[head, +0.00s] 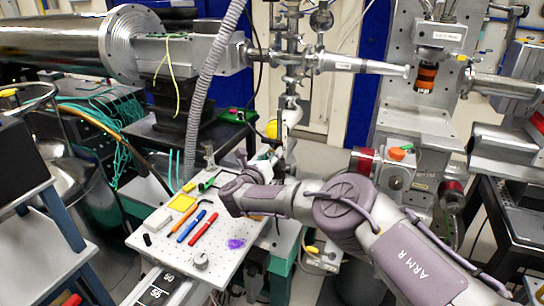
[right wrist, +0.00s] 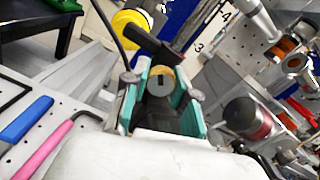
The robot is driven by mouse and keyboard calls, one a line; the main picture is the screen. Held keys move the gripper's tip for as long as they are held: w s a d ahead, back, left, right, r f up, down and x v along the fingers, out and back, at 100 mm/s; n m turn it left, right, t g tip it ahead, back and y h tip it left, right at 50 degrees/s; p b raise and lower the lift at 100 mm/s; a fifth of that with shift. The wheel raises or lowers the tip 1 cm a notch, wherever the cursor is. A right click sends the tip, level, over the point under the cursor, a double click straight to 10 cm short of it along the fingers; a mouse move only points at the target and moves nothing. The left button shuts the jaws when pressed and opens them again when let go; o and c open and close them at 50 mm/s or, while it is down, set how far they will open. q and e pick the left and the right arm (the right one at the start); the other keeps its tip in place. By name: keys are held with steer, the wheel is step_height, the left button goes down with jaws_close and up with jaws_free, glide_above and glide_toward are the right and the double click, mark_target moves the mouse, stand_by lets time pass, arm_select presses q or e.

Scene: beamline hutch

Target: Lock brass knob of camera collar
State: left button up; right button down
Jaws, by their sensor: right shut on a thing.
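My right gripper (right wrist: 161,98) is shut on a dark piece with a round grey, slotted face and a brass-coloured rim (right wrist: 160,74). Its teal-lined fingers stand on either side of this piece. In the head view the right gripper (head: 268,156) is above the far edge of the perforated board, partly hidden by its own wrist. A pale labelled block (head: 440,36), which looks like the camera collar, is on the upright plate at upper right. An orange-and-black cylinder (head: 427,77) hangs below it. A small brass-yellow knob (head: 461,58) is beside the block, apart from my gripper. My left gripper is not in view.
A yellow round part (head: 271,129) stands close to the right gripper. A grey hose (head: 200,95) and the steel beam pipe (head: 355,65) are behind.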

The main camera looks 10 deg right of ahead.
steer(key=shift+r, duration=0.1)
steer(key=c, duration=0.9)
jaws_free()
steer(key=v, duration=1.2)
steer(key=shift+w, duration=0.1)
